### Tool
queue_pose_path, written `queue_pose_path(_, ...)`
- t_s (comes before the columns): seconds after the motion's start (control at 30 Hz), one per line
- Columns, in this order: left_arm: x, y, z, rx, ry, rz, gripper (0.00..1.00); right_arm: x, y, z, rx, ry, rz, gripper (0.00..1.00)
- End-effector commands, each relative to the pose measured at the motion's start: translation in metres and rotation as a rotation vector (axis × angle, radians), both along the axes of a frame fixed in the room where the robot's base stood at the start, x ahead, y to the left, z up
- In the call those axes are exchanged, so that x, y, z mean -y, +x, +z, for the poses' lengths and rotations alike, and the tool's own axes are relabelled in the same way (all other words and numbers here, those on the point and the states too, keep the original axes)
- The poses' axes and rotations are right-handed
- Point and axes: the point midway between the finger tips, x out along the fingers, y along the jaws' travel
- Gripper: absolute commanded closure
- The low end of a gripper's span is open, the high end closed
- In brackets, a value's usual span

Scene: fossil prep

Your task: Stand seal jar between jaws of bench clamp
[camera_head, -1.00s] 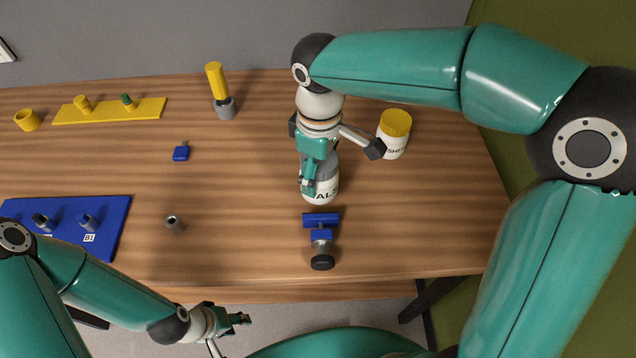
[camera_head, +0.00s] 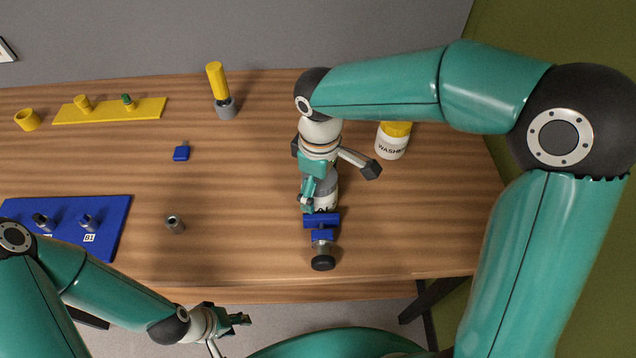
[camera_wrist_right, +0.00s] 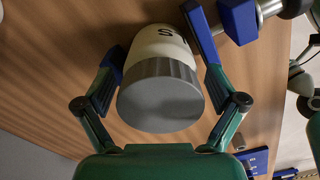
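The seal jar (camera_head: 325,190), white with a grey lid, stands upright or nearly so, just behind the bench clamp (camera_head: 321,235). My right gripper (camera_head: 308,198) reaches down over it. In the right wrist view the jar's grey lid (camera_wrist_right: 160,100) sits between my two fingers, which close around its sides. The blue clamp (camera_wrist_right: 238,20) is close beside the right finger there. The jar seems to be outside the clamp's blue jaw bars; its base is partly hidden. My left gripper (camera_head: 238,320) hangs before the table's front edge, away from the jar; its opening is unclear.
A washer jar (camera_head: 391,143) with a yellow lid stands to the right of my right gripper. A yellow-handled tool (camera_head: 217,82) stands in a grey holder. A small metal cylinder (camera_head: 175,224) and blue board (camera_head: 112,235) lie left. The table between cylinder and clamp is clear.

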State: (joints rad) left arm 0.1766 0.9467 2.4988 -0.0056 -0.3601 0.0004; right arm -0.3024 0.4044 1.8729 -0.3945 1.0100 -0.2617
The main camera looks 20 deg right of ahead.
Motion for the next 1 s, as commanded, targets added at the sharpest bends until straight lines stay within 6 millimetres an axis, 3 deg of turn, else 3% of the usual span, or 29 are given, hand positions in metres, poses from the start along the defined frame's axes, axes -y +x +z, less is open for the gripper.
queue_pose_path(0.47,0.0,0.0,0.002,0.0,0.0,0.0,0.6,0.0,0.001,0.01,0.004,0.001,-0.002,0.01)
queue_pose_path(1.0,0.0,0.0,0.004,0.0,0.0,0.0,0.6,0.0,0.001,0.106,0.003,0.001,-0.002,0.01)
